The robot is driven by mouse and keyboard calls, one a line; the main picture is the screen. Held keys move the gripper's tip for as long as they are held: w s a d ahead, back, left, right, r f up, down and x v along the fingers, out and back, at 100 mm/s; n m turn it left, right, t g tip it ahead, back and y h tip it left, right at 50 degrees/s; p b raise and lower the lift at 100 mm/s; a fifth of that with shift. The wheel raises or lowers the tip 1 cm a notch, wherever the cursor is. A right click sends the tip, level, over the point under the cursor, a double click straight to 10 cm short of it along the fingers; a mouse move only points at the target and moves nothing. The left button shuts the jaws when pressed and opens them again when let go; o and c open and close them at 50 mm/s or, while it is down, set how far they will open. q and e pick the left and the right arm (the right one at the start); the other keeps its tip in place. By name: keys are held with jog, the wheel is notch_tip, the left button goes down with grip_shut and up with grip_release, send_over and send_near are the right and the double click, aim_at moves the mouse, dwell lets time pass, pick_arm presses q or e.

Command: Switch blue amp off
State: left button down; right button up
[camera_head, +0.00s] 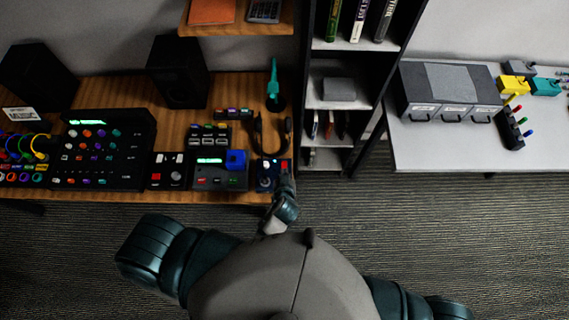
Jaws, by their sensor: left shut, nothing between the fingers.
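A small dark blue box (266,182) with a pale knob, which looks like the blue amp, stands at the right front corner of the wooden desk. A red part (284,165), perhaps its switch, shows at its back right. My left gripper (284,182) is shut and empty at the right side of this box, just in front of the red part. It hides some of the box's right side. I cannot tell whether it touches the box or which way the switch stands. My right gripper is not in view.
A grey unit with a bright blue block (235,160) stands close left of the box. Headphones (271,135) stand behind it. A large mixer (103,150) and speakers (178,72) fill the desk further left. A shelf (345,103) and white table (430,150) are right.

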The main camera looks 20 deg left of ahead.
pick_arm(q)
send_over(284, 162)
jog(key=s, duration=0.3)
jog(key=f, duration=0.6)
jog(key=shift+w+d, duration=0.2)
jog(key=shift+d, duration=0.2)
jog(key=f, duration=0.2)
jog(key=shift+w+a+f, duration=0.15)
jog(key=shift+w+f, duration=0.1)
jog(key=shift+f, duration=0.85)
jog(key=shift+w+f+b, duration=0.1)
jog(key=shift+f+b, duration=0.2)
jog(key=shift+f, duration=0.1)
jog(key=shift+r, duration=0.2)
